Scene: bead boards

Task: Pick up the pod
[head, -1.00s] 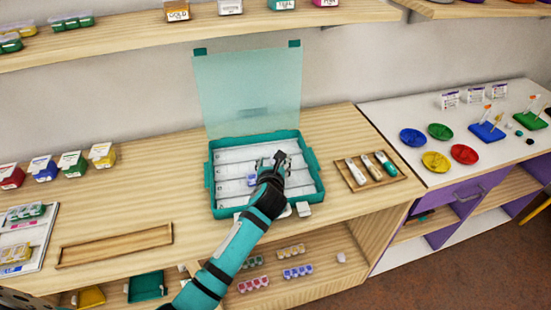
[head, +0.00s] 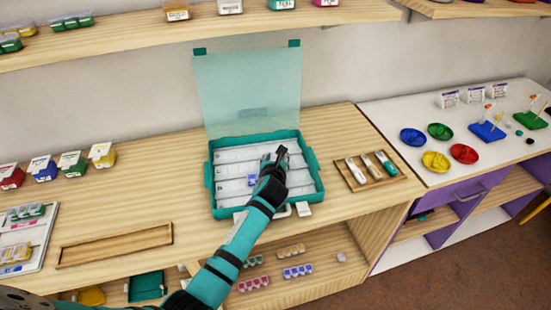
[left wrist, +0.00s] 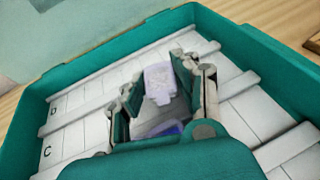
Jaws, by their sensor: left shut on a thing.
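My left gripper (head: 274,163) is inside the open teal case (head: 212,190), over its right half. In the left wrist view, the two fingers (left wrist: 158,88) are closed on a pale lilac pod (left wrist: 158,78). A bluish-purple piece (left wrist: 168,129) shows nearer the palm; I cannot tell whether it belongs to the same pod. In the head view a small blue-violet pod (head: 251,180) shows in the case, just left of the gripper. The gripper hides the held pod there. My right gripper is not in view.
The case's clear lid (head: 247,90) stands raised behind. A wooden tray with pens (head: 372,171) lies to the right. An empty wooden tray (head: 115,245) and coloured lidded tubs (head: 72,163) are to the left. A shelf (head: 130,42) hangs above.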

